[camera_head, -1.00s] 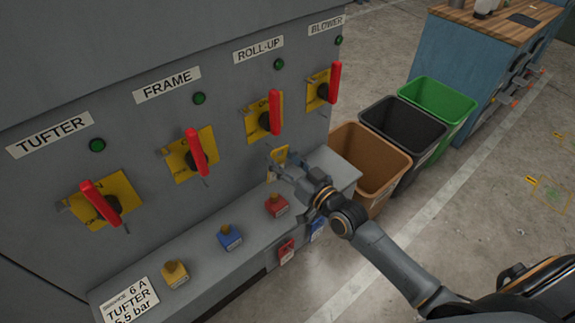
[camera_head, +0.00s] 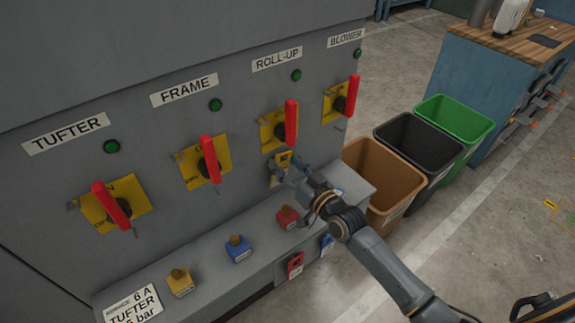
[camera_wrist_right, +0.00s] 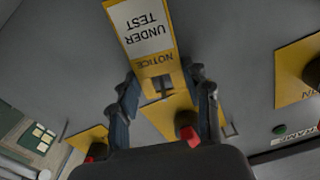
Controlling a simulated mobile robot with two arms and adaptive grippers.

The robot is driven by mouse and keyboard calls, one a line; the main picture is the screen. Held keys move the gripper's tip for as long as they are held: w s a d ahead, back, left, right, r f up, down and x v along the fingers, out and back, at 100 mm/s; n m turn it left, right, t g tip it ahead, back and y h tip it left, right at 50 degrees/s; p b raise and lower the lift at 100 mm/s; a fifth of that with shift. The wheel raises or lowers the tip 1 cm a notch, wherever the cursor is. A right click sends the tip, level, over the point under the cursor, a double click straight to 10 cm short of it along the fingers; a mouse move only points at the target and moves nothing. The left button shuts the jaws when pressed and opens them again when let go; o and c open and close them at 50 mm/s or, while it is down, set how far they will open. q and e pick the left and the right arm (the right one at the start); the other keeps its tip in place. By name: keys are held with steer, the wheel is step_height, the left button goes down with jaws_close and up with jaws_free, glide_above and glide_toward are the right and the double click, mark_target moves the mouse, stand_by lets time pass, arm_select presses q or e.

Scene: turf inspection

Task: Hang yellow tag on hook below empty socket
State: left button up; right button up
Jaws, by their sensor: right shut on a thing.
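The yellow tag (camera_head: 284,158) is in my right gripper (camera_head: 283,172), in front of the grey panel just below the ROLL-UP switch. In the right wrist view the tag (camera_wrist_right: 146,38) reads NOTICE UNDER TEST, upside down, and the fingers of my right gripper (camera_wrist_right: 162,88) are closed about its slotted end. A yellow padlock (camera_head: 180,282), a blue padlock (camera_head: 238,248) and a red padlock (camera_head: 288,217) stand on the ledge (camera_head: 210,268). A red tag (camera_head: 295,265) and a blue tag (camera_head: 327,242) hang on the ledge's front. My arm covers part of the ledge's right end. I cannot make out the empty socket or its hook.
Red-handled switches on yellow plates line the panel, including the ROLL-UP handle (camera_head: 291,122) close above my gripper and the BLOWER handle (camera_head: 353,96). A brown bin (camera_head: 385,175), a black bin (camera_head: 412,150) and a green bin (camera_head: 452,128) stand right of the cabinet.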

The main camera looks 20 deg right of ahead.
stand_by(0.4)
steer(key=o, duration=1.2)
